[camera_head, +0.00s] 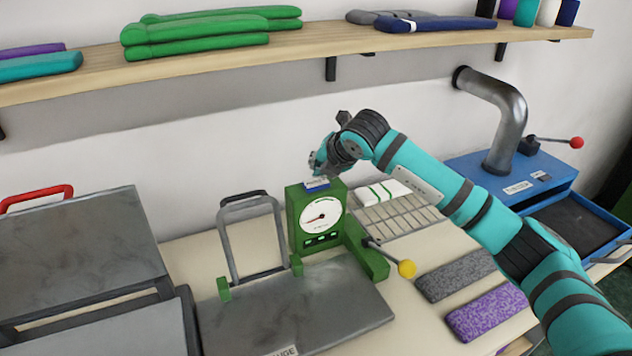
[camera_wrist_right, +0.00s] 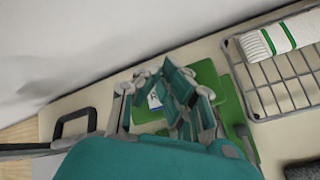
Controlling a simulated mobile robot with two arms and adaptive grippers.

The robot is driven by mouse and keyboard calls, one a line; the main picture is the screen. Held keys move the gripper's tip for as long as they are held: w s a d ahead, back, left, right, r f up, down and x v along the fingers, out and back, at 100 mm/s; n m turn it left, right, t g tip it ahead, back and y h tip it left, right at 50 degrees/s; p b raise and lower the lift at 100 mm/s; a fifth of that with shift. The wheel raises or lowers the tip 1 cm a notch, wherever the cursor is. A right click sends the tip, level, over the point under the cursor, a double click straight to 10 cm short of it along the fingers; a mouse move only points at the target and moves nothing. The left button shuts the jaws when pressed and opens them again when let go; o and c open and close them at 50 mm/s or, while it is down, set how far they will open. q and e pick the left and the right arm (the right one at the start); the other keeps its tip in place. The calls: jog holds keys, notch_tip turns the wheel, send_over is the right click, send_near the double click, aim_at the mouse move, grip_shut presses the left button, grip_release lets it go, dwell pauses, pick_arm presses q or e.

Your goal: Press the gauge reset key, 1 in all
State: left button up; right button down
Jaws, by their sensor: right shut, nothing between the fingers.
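The gauge (camera_head: 298,240) is a green box with a round white dial and a red pointer, standing at the back of a grey plate. A blue key (camera_head: 317,184) with a pale label sits on its top. My right gripper (camera_head: 317,170) is shut and empty, pointing down just above the key. I cannot tell whether it touches. In the right wrist view my fingers (camera_wrist_right: 172,92) are over the green top, and a white and blue patch (camera_wrist_right: 153,101) shows beside them, partly hidden. My left gripper is in neither view.
A lever with a yellow knob (camera_head: 407,268) sticks out at the gauge's right. A metal frame (camera_head: 228,243) stands at its left. A wire rack (camera_head: 411,214) with a white cloth (camera_head: 383,193) lies behind right. Grey (camera_head: 455,276) and purple (camera_head: 486,312) pieces lie in front. A shelf (camera_head: 350,43) runs above.

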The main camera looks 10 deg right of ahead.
aim_at(319, 181)
jog(key=shift+r+p, duration=0.85)
jog(key=shift+r, duration=1.65)
jog(key=shift+f, duration=0.1)
